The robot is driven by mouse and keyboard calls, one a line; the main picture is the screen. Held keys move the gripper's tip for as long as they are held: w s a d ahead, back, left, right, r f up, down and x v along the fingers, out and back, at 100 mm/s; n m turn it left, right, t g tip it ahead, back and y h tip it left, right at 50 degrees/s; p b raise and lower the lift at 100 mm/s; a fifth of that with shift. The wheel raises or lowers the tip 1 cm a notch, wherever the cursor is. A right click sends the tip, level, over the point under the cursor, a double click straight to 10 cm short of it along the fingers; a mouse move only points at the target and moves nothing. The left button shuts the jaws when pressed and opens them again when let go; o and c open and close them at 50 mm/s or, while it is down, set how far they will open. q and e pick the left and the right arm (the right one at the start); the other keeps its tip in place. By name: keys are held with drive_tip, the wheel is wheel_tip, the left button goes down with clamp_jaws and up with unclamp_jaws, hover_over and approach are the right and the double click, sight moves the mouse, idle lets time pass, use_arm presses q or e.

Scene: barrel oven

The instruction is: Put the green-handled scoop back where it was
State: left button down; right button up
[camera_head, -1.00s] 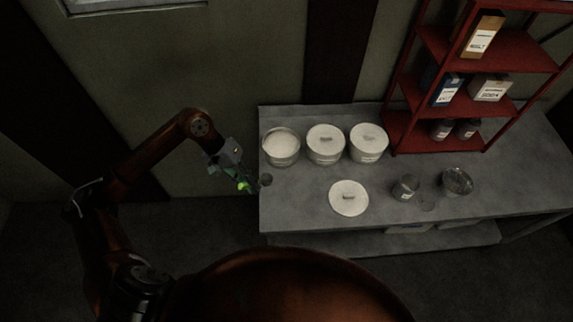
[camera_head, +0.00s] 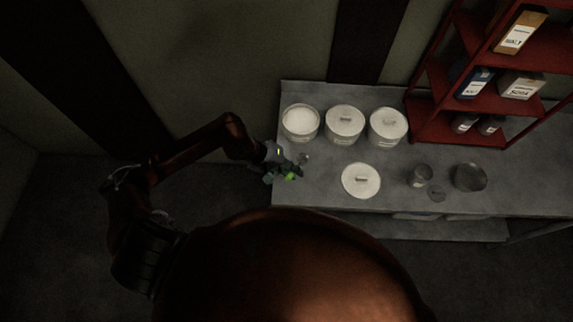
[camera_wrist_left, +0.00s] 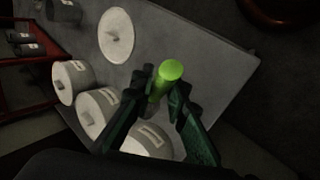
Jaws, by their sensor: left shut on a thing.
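The green-handled scoop (camera_head: 290,176) is in my left gripper (camera_head: 286,172), over the left end of the grey table. Its small grey head (camera_head: 304,158) points up and to the right in the head view. The scoop is in front of an open tub of white powder (camera_head: 300,121). My right gripper is not in view.
Two lidded tubs (camera_head: 345,122) (camera_head: 388,124) stand right of the open one. A loose white lid (camera_head: 361,181) lies in front. A red shelf (camera_head: 440,125) stands behind.

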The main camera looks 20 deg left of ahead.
use_arm(q)
drive_tip(key=w+a+f, duration=0.1)
drive_tip(key=f, duration=0.1)
drive_tip(key=w+a+f, duration=0.2)
drive_tip(key=w+a+f+p, duration=0.1)
drive_tip(key=w+f, duration=0.1)
drive_tip(key=shift+a+f, duration=0.15)
drive_tip(key=shift+w+a+f, duration=0.15)
drive_tip(key=shift+w+f, duration=0.05)
drive_tip(key=shift+f, duration=0.1)
wheel_tip(320, 180, down, 3)
drive_tip(key=shift+r+p, duration=0.1)
drive_tip(key=shift+p, duration=0.55)
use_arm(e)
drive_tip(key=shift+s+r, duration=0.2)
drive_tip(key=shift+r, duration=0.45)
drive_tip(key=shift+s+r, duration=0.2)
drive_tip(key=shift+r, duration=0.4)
use_arm(q)
drive_tip(key=shift+f, duration=0.2)
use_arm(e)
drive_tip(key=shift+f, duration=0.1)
